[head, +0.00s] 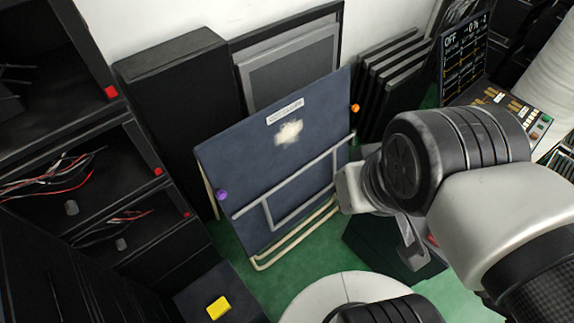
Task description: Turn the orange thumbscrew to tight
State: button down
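The orange thumbscrew (354,108) is a small round knob on the upper right edge of a dark blue panel (240,160). The panel leans on a pale tubular stand and carries a small label and a grey rail frame. A purple knob (222,195) sits on its lower left edge. My gripper (411,252) is mostly hidden behind my wrist, with a grey part showing below it. It is apart from and below right of the thumbscrew. I cannot tell whether it is open or shut. The label's writing and the thumbscrew's turn position are too small to read.
Black shelves with red and black wires (60,175) stand at the left. A yellow object (218,307) lies on a dark box at the bottom. Black panels (392,75) and an instrument display (464,55) stand behind, right of the thumbscrew. Green floor (232,243) shows around the stand.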

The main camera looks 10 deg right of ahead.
aim_at(354, 108)
jog(key=i+l, duration=0.4)
jog(key=i+l+z, duration=0.1)
jog(key=i+l, duration=0.25)
jog(key=i, duration=0.2)
